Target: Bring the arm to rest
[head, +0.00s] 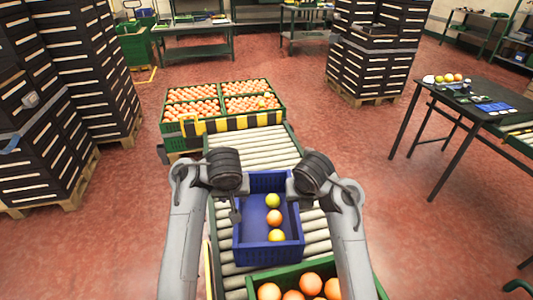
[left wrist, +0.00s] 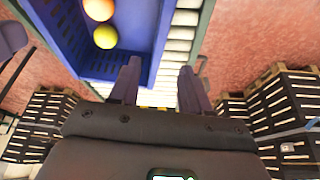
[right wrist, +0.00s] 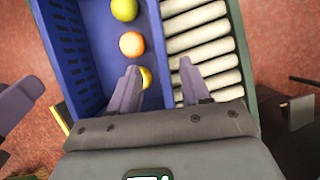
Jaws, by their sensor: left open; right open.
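A blue crate (head: 240,245) stands on the roller conveyor. In it, an orange fruit (head: 274,217) lies between a yellow-green fruit (head: 273,200) behind and another yellow-green fruit (head: 276,236) in front. My left gripper (head: 236,213) is at the crate's left side, and my right gripper (head: 293,188) is at its right side. In the left wrist view the left gripper (left wrist: 160,85) is open and empty beside the crate wall. In the right wrist view the right gripper (right wrist: 160,85) is open and empty; one finger partly hides the nearest yellow-green fruit.
A green crate (head: 372,283) of oranges sits at the front edge. A large bin (head: 180,128) of oranges stands at the conveyor's far end. Stacked black crates (head: 65,80) stand left, with another stack (head: 370,50) at the back. A table (head: 455,100) stands right. Red floor is clear between.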

